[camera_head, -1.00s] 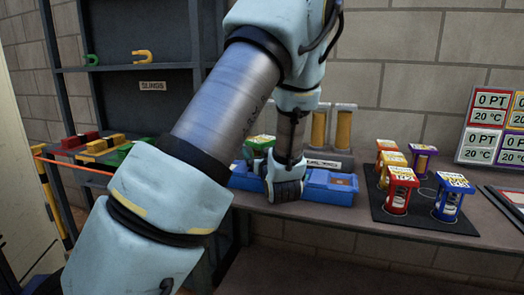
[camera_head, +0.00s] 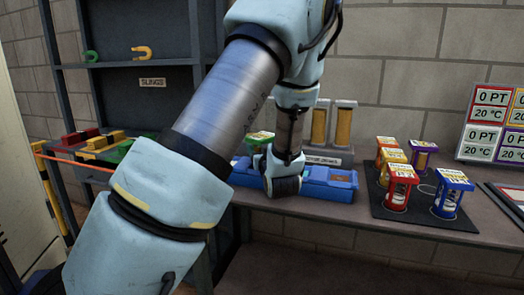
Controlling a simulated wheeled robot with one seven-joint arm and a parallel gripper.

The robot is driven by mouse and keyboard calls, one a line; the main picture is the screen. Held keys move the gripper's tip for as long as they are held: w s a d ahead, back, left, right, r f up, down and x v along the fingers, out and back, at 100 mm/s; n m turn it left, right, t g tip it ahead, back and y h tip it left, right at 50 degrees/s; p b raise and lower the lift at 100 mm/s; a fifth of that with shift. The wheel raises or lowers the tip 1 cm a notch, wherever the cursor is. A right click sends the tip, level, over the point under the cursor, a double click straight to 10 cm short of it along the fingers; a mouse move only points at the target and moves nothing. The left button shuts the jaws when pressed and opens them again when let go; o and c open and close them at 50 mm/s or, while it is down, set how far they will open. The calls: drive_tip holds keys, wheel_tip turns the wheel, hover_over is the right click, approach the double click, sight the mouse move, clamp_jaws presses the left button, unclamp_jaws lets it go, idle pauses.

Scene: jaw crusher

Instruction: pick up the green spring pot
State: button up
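The green spring pot (camera_head: 260,137) shows only in part, its pale labelled top and green rim standing at the blue tray (camera_head: 328,190), behind and left of my gripper. My arm hides much of it. My gripper (camera_head: 284,187) points down in front of the pot, over the blue tray. Its fingers are dark and blurred against the tray. I cannot tell whether they are open or shut, or whether they touch the pot.
A black mat (camera_head: 412,212) on the right holds several spring pots, including a red one (camera_head: 398,188) and a blue one (camera_head: 453,194). Two yellow cylinders (camera_head: 343,126) stand behind the tray. A dark shelf (camera_head: 140,100) with slings is at left.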

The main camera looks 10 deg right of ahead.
clamp_jaws()
drive_tip(key=shift+r, duration=0.15)
